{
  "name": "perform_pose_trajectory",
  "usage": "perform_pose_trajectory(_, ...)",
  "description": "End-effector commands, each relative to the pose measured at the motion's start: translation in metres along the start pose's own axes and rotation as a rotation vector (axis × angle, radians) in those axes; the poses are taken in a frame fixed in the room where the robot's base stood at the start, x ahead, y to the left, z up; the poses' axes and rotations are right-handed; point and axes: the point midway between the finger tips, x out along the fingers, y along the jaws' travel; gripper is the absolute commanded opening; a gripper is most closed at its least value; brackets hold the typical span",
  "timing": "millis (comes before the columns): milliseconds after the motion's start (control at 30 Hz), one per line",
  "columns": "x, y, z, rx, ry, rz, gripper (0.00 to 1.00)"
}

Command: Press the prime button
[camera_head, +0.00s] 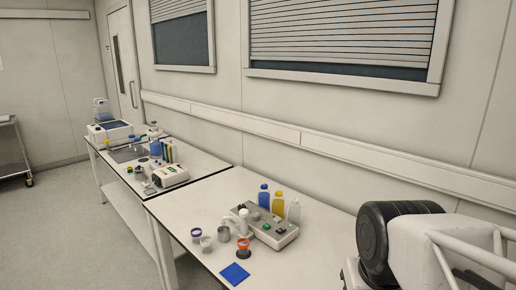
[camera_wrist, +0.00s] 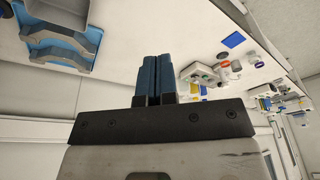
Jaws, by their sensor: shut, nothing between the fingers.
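A grey-white device with buttons and green markings (camera_head: 268,228) sits on the near bench in the head view. It also shows, small and tilted, in the wrist view (camera_wrist: 200,76) to the right of my fingers. Its buttons are too small to tell which one is the prime button. My gripper (camera_wrist: 159,60) shows in the wrist view with its two dark blue fingers together and nothing between them. It is well apart from the device. The gripper does not show in the head view.
Blue (camera_head: 263,196), yellow (camera_head: 278,203) and clear (camera_head: 294,210) bottles stand behind the device. Small cups, one orange-rimmed (camera_head: 243,249), and a blue square (camera_head: 235,273) lie in front. A second bench (camera_head: 205,150) stands farther left. A grey-blue object (camera_wrist: 60,35) is at the wrist view's upper left.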

Motion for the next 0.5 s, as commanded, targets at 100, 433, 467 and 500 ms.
perform_pose_trajectory(100, 0.0005, 0.0024, 0.0074, -0.014, 0.001, 0.012, 0.0)
perform_pose_trajectory(433, 0.0005, 0.0028, 0.0084, -0.016, 0.001, 0.015, 0.0)
perform_pose_trajectory(467, 0.0004, 0.0028, 0.0083, -0.016, 0.001, 0.015, 0.0)
perform_pose_trajectory(500, 0.0004, 0.0027, 0.0079, -0.016, 0.0, 0.014, 0.0)
